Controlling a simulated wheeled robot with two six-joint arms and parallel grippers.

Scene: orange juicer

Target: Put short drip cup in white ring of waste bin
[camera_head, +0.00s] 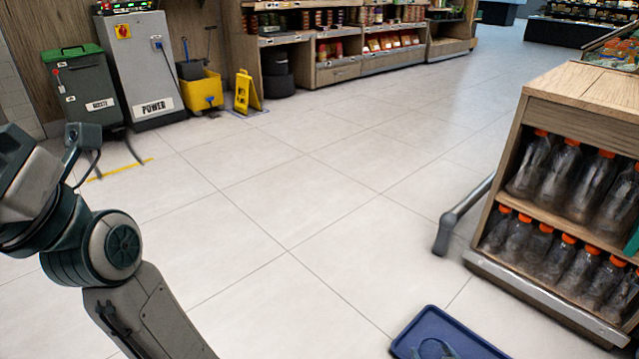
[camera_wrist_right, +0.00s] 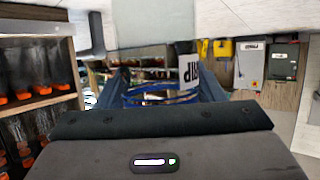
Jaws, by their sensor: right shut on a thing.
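The waste bin (camera_head: 88,90), dark grey with a green lid and a WASTE label, stands at the back left of the head view. It appears upside down at the right of the right wrist view (camera_wrist_right: 282,64). I cannot make out its white ring clearly. My right gripper (camera_wrist_right: 165,92) is shut on the drip cup, a blue-edged thing with a white label (camera_wrist_right: 187,84) whose lettering is upside down. A blue, rounded, tray-like shape at the bottom edge of the head view (camera_head: 418,335) looks like this cup from above.
The grey POWER cabinet (camera_head: 144,68), yellow mop bucket (camera_head: 203,92) and yellow floor sign (camera_head: 246,93) stand right of the bin. A wooden shelf (camera_head: 580,112) with several orange-capped bottles is at the right. The tiled floor (camera_head: 300,200) between is clear.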

